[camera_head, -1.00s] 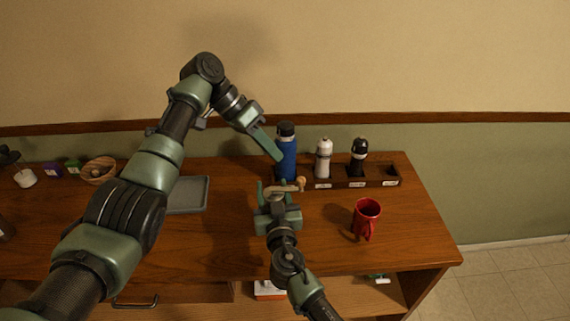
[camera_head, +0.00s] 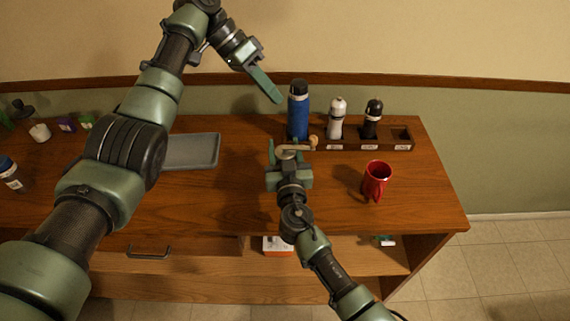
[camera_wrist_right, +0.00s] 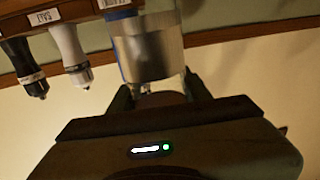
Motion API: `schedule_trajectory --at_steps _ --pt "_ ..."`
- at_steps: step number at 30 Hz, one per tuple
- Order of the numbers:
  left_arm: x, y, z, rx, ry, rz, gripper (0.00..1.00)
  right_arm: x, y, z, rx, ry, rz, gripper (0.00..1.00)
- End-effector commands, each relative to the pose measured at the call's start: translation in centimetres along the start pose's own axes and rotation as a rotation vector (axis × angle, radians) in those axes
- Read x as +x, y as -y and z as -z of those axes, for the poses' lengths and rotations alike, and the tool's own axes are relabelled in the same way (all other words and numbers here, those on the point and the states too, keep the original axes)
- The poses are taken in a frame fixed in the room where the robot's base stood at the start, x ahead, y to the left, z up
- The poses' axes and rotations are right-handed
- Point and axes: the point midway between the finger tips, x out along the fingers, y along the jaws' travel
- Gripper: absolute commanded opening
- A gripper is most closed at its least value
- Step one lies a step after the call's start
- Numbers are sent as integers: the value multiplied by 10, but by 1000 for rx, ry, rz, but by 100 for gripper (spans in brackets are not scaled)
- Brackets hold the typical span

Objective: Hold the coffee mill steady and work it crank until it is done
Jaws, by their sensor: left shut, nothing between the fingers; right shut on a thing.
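The coffee mill's crank arm (camera_head: 295,147) and its light wooden knob (camera_head: 313,142) show in the head view, the knob pointing right. The mill's body is mostly hidden there behind my right gripper (camera_head: 288,158), which is shut on it. In the right wrist view the mill's shiny metal body (camera_wrist_right: 150,52) stands between the fingers of my right gripper (camera_wrist_right: 160,92). My left gripper (camera_head: 276,98) is shut and empty, above and to the left of the crank in the picture, apart from the knob.
A red mug (camera_head: 377,178) stands at right. A grey tray (camera_head: 195,150) lies left. The counter (camera_head: 430,195) is clear at right.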

Motion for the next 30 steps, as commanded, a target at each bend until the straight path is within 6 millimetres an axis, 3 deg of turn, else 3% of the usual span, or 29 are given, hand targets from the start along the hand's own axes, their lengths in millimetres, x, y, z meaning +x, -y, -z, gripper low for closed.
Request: schedule_trajectory --at_steps 1,2,4,17,30 --pt "0 0 0 0 0 0 0 0 0 2 0 -3 0 0" --pt "0 0 0 0 0 0 0 0 0 2 0 -3 0 56" --pt "0 0 0 0 0 0 0 0 0 1 0 -2 0 74" --pt "0 0 0 0 0 0 0 -8 0 0 2 0 0 74" --pt "0 0 0 0 0 0 0 -94 0 0 1 1 1 74"
